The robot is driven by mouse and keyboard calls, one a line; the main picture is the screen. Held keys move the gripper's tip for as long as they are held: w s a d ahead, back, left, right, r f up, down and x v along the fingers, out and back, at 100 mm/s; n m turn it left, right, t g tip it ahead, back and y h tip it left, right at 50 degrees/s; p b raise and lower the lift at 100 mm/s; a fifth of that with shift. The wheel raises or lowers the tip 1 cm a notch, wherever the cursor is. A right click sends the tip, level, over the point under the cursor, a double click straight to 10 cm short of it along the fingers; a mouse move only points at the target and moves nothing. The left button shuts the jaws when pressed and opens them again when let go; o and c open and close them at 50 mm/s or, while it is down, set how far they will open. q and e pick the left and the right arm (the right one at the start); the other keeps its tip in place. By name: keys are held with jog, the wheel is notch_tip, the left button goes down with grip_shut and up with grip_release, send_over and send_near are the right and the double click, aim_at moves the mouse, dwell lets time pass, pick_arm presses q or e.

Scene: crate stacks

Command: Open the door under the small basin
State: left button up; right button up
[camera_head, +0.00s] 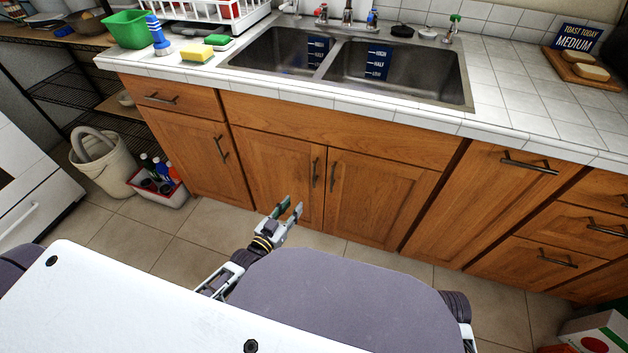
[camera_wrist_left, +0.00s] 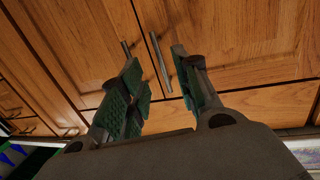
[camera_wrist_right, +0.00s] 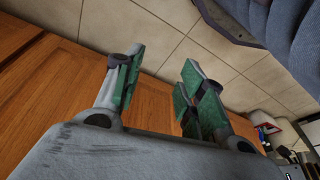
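The small basin (camera_head: 280,50) is the left half of the double sink. The wooden door (camera_head: 272,178) under it is shut, with a dark bar handle (camera_head: 315,171) near its right edge. My left gripper (camera_head: 289,208) is open and empty in front of this door, below and left of the handle. In the left wrist view, two bar handles show beyond the open fingers (camera_wrist_left: 168,75); the right one (camera_wrist_left: 160,62) appears to be this door's. My right gripper (camera_wrist_right: 162,68) is open and empty, with wooden cabinet fronts behind it; it is hidden in the head view.
The adjoining door (camera_head: 375,195) has its handle (camera_head: 333,177) close by. Drawers (camera_head: 545,255) stand at right. A bucket (camera_head: 102,165) and a bottle caddy (camera_head: 158,186) stand on the floor at left. Open tiled floor (camera_head: 205,235) lies before the cabinets.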

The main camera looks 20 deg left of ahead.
pick_arm(q)
jog(key=shift+w+d+r+t+b, duration=0.1)
jog(key=shift+d+r+t+b, duration=0.1)
jog(key=shift+r, duration=0.5)
jog(key=shift+d+r+t+b, duration=0.15)
jog(key=shift+r+t, duration=0.05)
jog(key=shift+r, duration=0.5)
pick_arm(e)
jog(key=shift+a+v, duration=0.25)
jog(key=shift+v, duration=0.85)
pick_arm(q)
jog(key=shift+w, duration=0.1)
pick_arm(e)
jog(key=shift+w+r, duration=0.1)
pick_arm(q)
jog(key=b, duration=0.4)
send_over(314, 187)
jog(key=shift+w+a, duration=0.1)
jog(key=shift+w, duration=0.2)
pick_arm(e)
jog(key=shift+w+a+f+t+y, duration=0.25)
jog(key=shift+a+t, duration=0.1)
jog(key=shift+a, duration=0.1)
jog(key=shift+w+a+f+t+y, duration=0.1)
jog(key=shift+a+t+y, duration=0.15)
jog(key=shift+a+t, duration=0.15)
jog(key=shift+f, duration=0.1)
